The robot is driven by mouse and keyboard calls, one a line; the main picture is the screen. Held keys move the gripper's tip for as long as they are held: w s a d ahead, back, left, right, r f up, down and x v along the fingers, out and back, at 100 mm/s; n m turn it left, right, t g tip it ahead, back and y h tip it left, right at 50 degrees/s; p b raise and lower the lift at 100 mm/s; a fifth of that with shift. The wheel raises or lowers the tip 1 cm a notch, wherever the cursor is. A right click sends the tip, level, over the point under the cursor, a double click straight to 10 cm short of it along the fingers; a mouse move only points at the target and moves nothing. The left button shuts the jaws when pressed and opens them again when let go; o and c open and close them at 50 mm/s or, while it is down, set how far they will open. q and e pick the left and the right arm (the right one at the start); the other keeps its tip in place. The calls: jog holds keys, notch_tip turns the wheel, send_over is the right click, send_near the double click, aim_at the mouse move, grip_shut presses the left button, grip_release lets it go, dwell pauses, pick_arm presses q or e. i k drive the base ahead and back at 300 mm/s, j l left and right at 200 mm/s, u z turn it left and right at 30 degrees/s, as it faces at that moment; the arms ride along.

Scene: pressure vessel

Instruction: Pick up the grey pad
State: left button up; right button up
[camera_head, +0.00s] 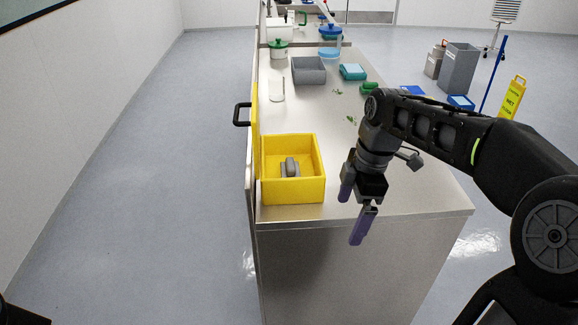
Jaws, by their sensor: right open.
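A small grey object, which looks like the grey pad (290,167), lies inside the yellow bin (313,193) on the near end of the metal counter. My right gripper (356,210) has purple fingertips and points down. It is open, with nothing between the fingers. It is to the right of the yellow bin in the picture, near the counter's front edge, apart from the pad. My left gripper is not in view.
The counter (400,195) is bare right of the bin. Farther back stand a grey bin (308,70), a teal box (352,72) and a green-lidded jar (279,48). A black handle (241,114) juts out left. Small green scraps lie on the counter.

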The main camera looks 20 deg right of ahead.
aim_at(289, 169)
jog(key=i, duration=0.95)
